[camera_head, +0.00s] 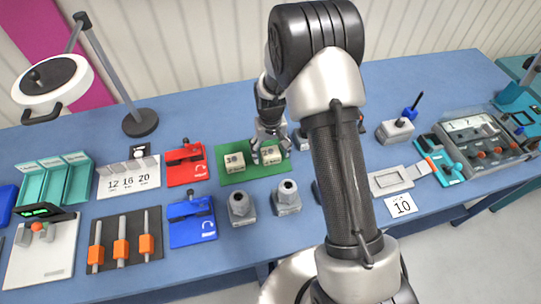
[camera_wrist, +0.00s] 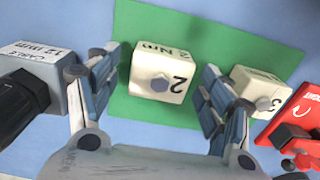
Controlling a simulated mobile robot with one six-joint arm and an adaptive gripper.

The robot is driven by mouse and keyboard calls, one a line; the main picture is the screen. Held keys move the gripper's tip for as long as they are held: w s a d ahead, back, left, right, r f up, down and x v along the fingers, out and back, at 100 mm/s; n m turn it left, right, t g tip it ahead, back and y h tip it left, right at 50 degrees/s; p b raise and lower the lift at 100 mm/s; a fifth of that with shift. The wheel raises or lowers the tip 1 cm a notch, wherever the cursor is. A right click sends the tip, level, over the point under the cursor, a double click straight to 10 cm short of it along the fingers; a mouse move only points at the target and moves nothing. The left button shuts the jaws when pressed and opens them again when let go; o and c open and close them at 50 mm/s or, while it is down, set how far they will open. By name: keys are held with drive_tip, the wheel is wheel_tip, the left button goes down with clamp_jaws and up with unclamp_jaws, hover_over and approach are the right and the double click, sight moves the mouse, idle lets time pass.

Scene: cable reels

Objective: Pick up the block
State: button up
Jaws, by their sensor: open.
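My gripper (camera_head: 270,148) is open above the right end of a green mat (camera_head: 252,178). In the wrist view, my gripper (camera_wrist: 162,70) has its fingers on either side of a cream block (camera_wrist: 150,90) marked "2" and "2 Nm", with a grey round piece on its face. Gaps show between both fingers and this block. The same block appears at the fingertips in the head view (camera_head: 271,154). A second cream block (camera_head: 235,161) stands on the mat to its left; in the wrist view it is at the right (camera_wrist: 254,88), partly behind a finger.
A red device (camera_head: 185,165) is left of the mat. Two grey blocks with dark holes (camera_head: 287,198) (camera_head: 242,208) stand in front. In the wrist view a grey block marked "12 mm" (camera_wrist: 40,65) is close outside the left finger. My arm hides part of the table.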

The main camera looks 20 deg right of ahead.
drive_tip(key=shift+c, duration=0.3)
drive_tip(key=c, duration=1.2)
drive_tip(key=shift+r, duration=0.1)
